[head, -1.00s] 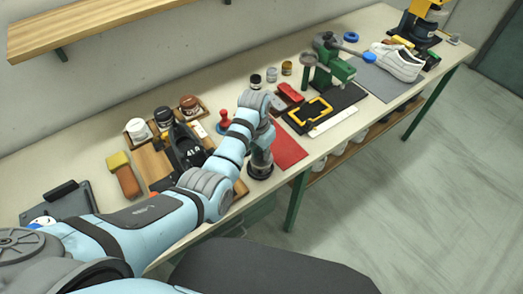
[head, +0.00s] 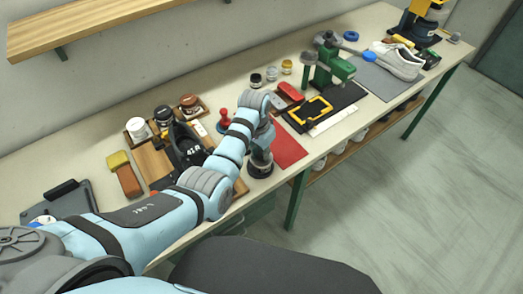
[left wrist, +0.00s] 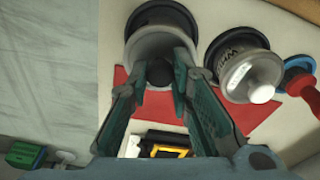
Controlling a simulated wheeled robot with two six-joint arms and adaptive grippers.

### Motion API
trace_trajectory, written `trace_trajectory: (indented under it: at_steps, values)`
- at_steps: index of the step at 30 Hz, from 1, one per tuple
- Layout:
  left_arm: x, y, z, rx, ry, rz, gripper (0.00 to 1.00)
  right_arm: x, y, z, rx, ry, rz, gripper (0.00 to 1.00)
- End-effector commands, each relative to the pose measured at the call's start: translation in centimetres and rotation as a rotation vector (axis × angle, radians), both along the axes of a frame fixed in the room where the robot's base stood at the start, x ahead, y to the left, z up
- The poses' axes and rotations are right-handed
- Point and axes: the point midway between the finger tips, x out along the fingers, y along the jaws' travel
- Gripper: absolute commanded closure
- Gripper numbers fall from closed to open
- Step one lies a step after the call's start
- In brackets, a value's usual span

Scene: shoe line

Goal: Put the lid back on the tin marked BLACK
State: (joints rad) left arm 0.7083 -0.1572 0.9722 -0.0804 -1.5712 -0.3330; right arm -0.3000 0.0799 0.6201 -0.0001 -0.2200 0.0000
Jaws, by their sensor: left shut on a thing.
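My left gripper (left wrist: 160,85) is shut on the dark knob (left wrist: 160,73) of a grey lid (left wrist: 146,45). The lid covers the top of a dark round tin (left wrist: 163,12) in the left wrist view; I cannot tell if it is seated or just above. No lettering shows on this tin. In the head view the tin (head: 260,169) stands upright at the front edge of the table, under the left gripper (head: 259,152). A second tin (left wrist: 231,48), with a partly readable white label, a grey lid and a white knob, stands beside it. My right gripper is not in view.
A red mat (head: 288,148) lies beside the tin. A red-handled tool (head: 225,118) stands behind, near the second tin. A black tray with a yellow frame (head: 312,109) and a green press (head: 335,70) are farther right. The table's front edge is close.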

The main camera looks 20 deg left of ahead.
Motion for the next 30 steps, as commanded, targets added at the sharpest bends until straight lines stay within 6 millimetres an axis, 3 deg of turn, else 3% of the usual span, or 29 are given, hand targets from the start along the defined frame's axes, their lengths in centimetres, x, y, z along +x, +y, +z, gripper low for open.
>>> trace_trajectory:
  at_steps: [9, 10, 13, 20, 24, 30]
  values:
    - [-0.01, 0.0, -0.03, 0.0, 0.0, 0.0, 0.99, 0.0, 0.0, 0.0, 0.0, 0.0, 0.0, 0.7]
    - [-0.01, 0.0, -0.03, 0.0, 0.0, 0.0, 0.76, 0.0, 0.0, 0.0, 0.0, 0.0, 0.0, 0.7]
    - [-0.01, 0.0, -0.03, 0.0, 0.0, 0.0, 0.6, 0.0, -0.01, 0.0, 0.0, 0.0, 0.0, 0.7]
    - [-0.01, 0.0, -0.03, 0.0, 0.0, 0.0, 0.57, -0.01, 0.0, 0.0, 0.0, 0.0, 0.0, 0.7]
    - [-0.01, -0.01, -0.03, 0.0, 0.0, 0.0, 0.37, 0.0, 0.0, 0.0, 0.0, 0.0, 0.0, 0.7]
    - [-0.01, -0.01, -0.03, 0.0, 0.0, 0.0, 0.37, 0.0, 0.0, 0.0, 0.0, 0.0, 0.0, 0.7]
